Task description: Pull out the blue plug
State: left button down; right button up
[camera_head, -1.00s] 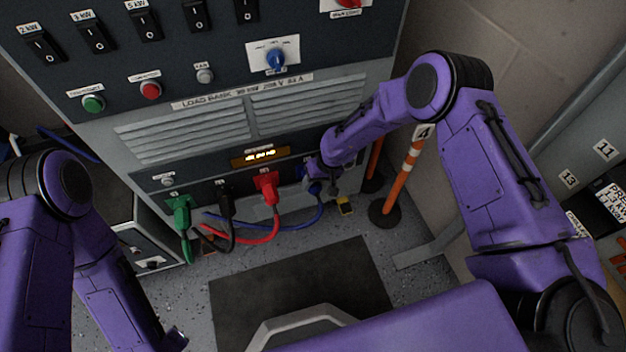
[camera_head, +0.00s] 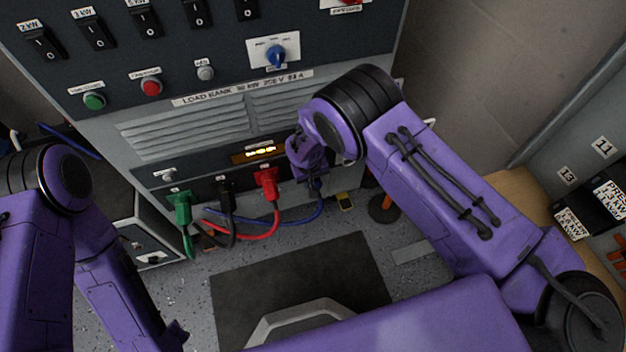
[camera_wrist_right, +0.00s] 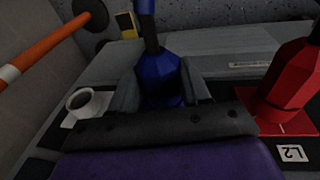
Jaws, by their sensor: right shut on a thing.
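The blue plug (camera_wrist_right: 158,78) stands between the two fingers of my right gripper (camera_wrist_right: 160,92) in the right wrist view, and the fingers are shut on it. Its blue cable (camera_head: 300,219) hangs from it in the head view. My right gripper (camera_head: 314,183) is at the lower right of the load bank panel (camera_head: 215,115) and mostly hides the plug there. The plug's base is hidden, so I cannot tell how deep it sits in its socket. My left gripper (camera_head: 176,336) is low at the left, away from the panel; its jaws are not clear.
The red plug (camera_wrist_right: 290,75) stands beside the blue one. The black plug (camera_head: 227,199) and green plug (camera_head: 183,209) are farther left. A white-plated open socket (camera_wrist_right: 84,104) lies on the other side. An orange-white post (camera_wrist_right: 45,48) stands close by.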

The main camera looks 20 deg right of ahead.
jog(key=shift+f+h+b, duration=0.15)
jog(key=shift+h+b, duration=0.25)
jog(key=shift+b, duration=0.05)
jog(key=h+b, duration=0.2)
jog(key=b, duration=0.3)
jog(key=shift+a+h, duration=0.15)
jog(key=shift+h, duration=0.15)
jog(key=o, duration=0.6)
jog(key=c, duration=0.6)
jog(key=shift+s+p, duration=0.45)
jog(key=shift+s, duration=1.15)
jog(key=shift+s, duration=0.2)
jog(key=shift+s, duration=0.1)
